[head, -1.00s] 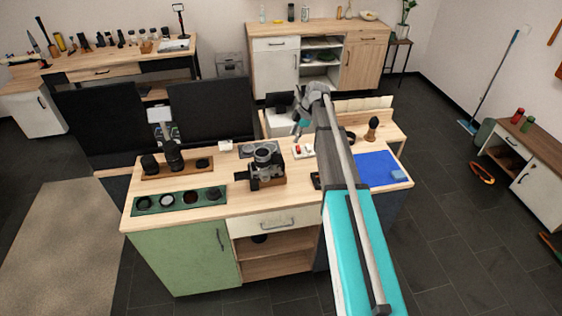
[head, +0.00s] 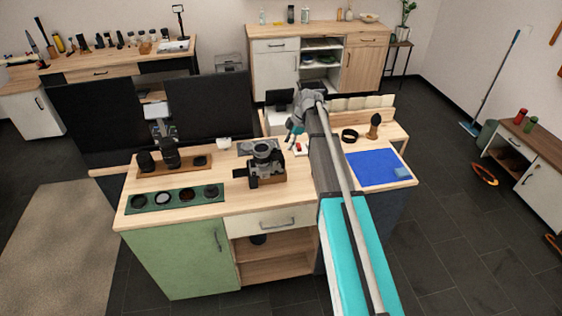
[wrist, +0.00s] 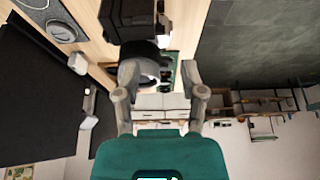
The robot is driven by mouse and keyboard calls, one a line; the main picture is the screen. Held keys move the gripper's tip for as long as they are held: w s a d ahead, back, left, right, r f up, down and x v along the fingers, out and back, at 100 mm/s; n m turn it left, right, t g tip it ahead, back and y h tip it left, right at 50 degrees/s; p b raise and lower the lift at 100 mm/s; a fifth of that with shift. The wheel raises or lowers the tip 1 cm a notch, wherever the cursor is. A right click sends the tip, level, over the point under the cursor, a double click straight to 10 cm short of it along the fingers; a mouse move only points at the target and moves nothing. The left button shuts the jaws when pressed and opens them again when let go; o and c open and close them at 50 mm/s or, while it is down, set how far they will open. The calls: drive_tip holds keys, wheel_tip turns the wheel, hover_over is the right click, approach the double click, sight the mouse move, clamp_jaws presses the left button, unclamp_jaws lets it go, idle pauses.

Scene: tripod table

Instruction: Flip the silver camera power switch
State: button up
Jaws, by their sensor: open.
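My gripper (head: 291,137) is above the bench, behind and to the right of the camera. In the wrist view my gripper (wrist: 160,72) has its two fingers spread with nothing held between them. A dark camera body (wrist: 140,18) with its round lens shows just beyond the fingers at the top of that view. I cannot tell whether the left finger touches it.
A green tray (head: 151,205) with round filters and a wooden lens board (head: 196,170) stand left of the camera. A blue mat (head: 378,168) lies to the right. My arm crosses the bench right of the camera.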

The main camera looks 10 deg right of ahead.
sight(281, 158)
drive_tip(key=shift+b+x, duration=3.1)
drive_tip(key=shift+x, duration=0.65)
drive_tip(key=shift+r, duration=0.1)
clamp_jaws()
